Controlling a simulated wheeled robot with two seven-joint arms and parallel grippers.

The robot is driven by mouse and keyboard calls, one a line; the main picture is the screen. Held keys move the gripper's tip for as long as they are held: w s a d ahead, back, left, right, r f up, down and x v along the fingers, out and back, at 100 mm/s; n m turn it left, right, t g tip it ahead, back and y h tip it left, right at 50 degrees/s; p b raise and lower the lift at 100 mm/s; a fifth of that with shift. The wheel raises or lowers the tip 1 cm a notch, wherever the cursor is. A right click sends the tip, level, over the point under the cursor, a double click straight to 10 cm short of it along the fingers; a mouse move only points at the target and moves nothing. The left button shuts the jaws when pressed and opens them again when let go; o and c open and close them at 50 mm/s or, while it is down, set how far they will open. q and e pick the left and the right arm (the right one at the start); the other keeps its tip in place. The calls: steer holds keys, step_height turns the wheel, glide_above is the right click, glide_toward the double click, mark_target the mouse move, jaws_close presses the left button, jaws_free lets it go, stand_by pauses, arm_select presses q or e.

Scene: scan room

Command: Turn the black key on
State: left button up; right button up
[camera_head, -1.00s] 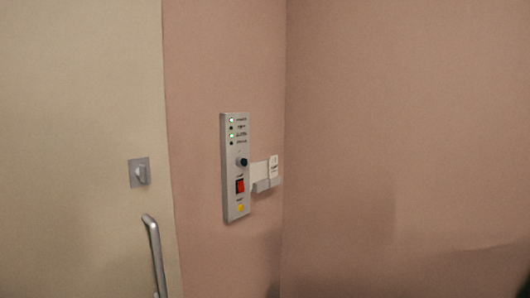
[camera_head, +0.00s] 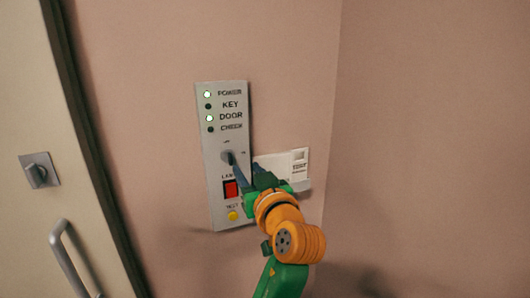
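The grey control panel (camera_head: 213,141) is on the pink wall. Its key switch (camera_head: 227,156) sits mid-panel, below the row of lights. The POWER and DOOR lights are lit; the KEY and CHECK lights are dark.
A red switch (camera_head: 231,188) and a yellow button (camera_head: 233,216) sit below the key. A white card holder (camera_head: 298,165) is right of the panel, partly behind my gripper. A door with a latch (camera_head: 38,171) and handle (camera_head: 70,256) is at left.

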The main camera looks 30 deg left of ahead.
mark_target(232, 159)
arm_select(q)
steer(key=a+p, duration=0.2)
steer(key=a, duration=0.1)
steer(key=w+a+r, duration=0.1)
steer(key=a, duration=0.1)
steer(key=shift+w+a+p, duration=0.1)
steer(key=shift+a+p, duration=0.05)
steer(key=shift+p, duration=0.25)
steer(key=shift+w+a+f, duration=0.25)
steer(key=shift+w+a, duration=0.4)
steer(key=shift+a, duration=0.05)
steer(key=shift+w+d+f, duration=0.2)
steer(key=shift+w+d, duration=0.05)
steer(key=shift+w, duration=0.15)
steer(key=shift+d, duration=0.1)
steer(key=shift+c, duration=0.4)
steer(key=shift+s+r, duration=0.1)
steer(key=shift+s, duration=0.05)
jaws_close()
arm_select(e)
steer(key=r, duration=0.2)
steer(key=s+r, duration=0.1)
steer(key=shift+a+r, duration=0.3)
steer(key=shift+r, duration=0.05)
